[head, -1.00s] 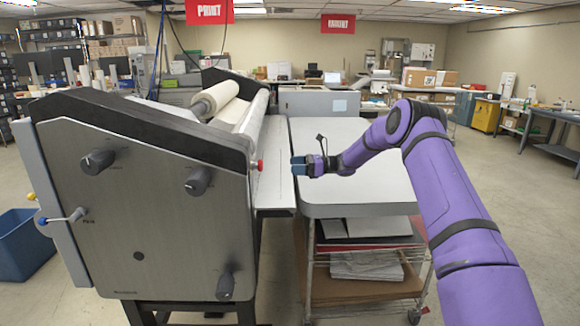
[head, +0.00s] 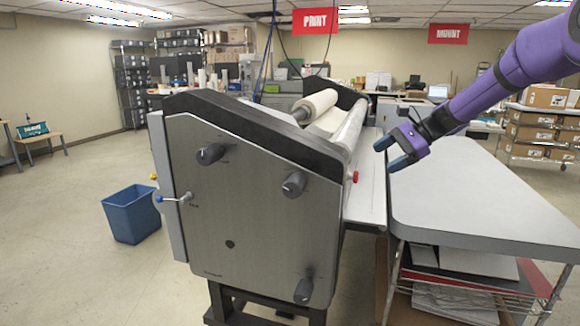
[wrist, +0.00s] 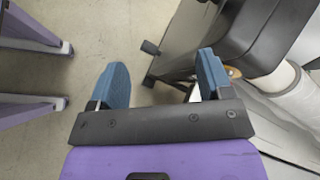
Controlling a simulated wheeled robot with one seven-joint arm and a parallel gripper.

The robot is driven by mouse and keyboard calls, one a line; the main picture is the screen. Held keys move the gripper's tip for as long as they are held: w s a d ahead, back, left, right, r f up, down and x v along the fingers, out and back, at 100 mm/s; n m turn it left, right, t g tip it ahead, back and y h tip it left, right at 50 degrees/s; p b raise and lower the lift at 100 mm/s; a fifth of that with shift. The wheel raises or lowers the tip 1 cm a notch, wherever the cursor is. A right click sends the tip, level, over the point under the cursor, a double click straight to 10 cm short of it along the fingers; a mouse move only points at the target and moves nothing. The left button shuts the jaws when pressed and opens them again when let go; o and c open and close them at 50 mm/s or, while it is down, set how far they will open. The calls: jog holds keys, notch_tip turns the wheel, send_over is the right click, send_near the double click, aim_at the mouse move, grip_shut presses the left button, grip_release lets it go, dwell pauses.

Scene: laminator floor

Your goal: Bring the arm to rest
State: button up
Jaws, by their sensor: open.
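My gripper (head: 392,153) is at the end of my purple arm, which reaches in from the upper right in the head view. Its blue fingers are apart and empty, above the edge between the laminator's feed shelf and the grey-topped table. The wrist view shows the two blue fingers (wrist: 160,85) spread with nothing between them. The laminator (head: 255,190) stands left of the gripper, with black knobs, a red button (head: 355,177) and a white roll (head: 315,105). Its dark end and the white roll show at the right of the wrist view.
The grey-topped table (head: 480,210) has a clear top, with papers on the wire shelves below. A blue bin (head: 133,213) stands on the floor left of the laminator. Boxes on a rack (head: 545,130) are at the far right. The floor at left is open.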

jog(key=s+r+n+t+h, duration=0.1)
jog(key=s+r+n+h, duration=0.15)
jog(key=s, duration=0.85)
jog(key=s+d+r+n+h, duration=0.1)
jog(key=s+r+n+h, duration=0.2)
jog(key=s, duration=0.7)
jog(key=s+r+n+t+h, duration=0.1)
jog(key=s+r+n+h, duration=0.2)
jog(key=s, duration=0.8)
jog(key=s+d+f+n+t+h, duration=0.1)
jog(key=s+f+n, duration=0.1)
jog(key=s, duration=0.3)
jog(key=s+d+f+n+t+h, duration=0.1)
jog(key=s+d+f+n, duration=0.1)
jog(key=s, duration=0.2)
jog(key=shift+s+d+f, duration=0.2)
jog(key=shift+s+d, duration=0.1)
jog(key=shift+s, duration=0.05)
jog(key=shift+n, duration=0.25)
